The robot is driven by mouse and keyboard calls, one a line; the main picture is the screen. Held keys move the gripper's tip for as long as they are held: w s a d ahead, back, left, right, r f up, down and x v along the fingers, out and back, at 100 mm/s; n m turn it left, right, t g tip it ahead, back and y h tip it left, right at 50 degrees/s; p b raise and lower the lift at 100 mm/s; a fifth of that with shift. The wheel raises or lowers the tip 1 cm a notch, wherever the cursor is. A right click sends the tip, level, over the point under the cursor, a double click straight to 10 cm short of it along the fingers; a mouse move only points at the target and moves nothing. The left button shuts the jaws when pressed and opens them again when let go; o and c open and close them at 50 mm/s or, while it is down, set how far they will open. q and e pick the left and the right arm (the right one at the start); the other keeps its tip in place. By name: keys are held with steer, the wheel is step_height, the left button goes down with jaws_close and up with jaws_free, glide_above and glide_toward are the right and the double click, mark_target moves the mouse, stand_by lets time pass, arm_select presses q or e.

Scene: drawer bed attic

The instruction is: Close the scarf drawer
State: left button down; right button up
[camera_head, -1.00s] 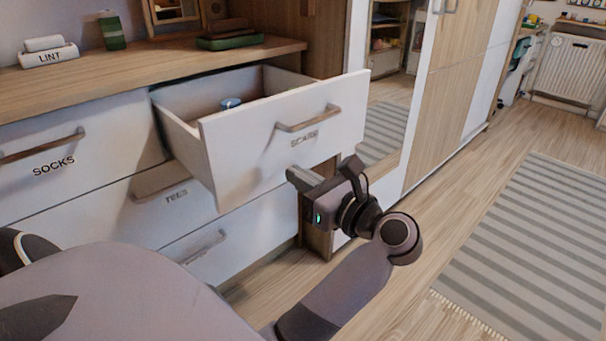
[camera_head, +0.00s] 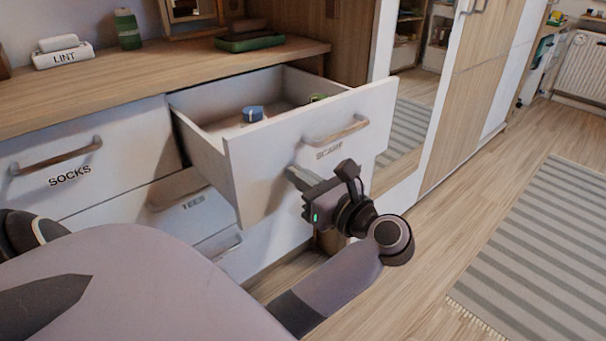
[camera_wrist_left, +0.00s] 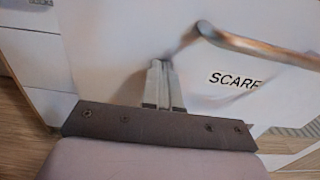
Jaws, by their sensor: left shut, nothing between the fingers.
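The scarf drawer (camera_head: 262,178) is pulled out from the top right of the white dresser, with its white front, metal bar handle (camera_head: 337,131) and SCARF label (camera_head: 328,152). A blue item (camera_head: 252,113) and a green item lie inside. My left gripper (camera_head: 291,173) is shut and empty, its tips at the drawer front below and left of the handle. In the left wrist view, the fingers (camera_wrist_left: 162,82) point at the white front, left of the SCARF label (camera_wrist_left: 233,80); whether they touch it I cannot tell. My right gripper is not in view.
The socks drawer (camera_head: 83,158) at left is shut, and the tees drawer (camera_head: 182,192) sits below. The wooden top (camera_head: 165,66) holds a lint box (camera_head: 63,55) and a green tray (camera_head: 249,42). A mirrored wardrobe stands right; a striped rug (camera_head: 530,250) lies on the floor.

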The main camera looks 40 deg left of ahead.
arm_select(q)
steer(key=shift+a, duration=0.1)
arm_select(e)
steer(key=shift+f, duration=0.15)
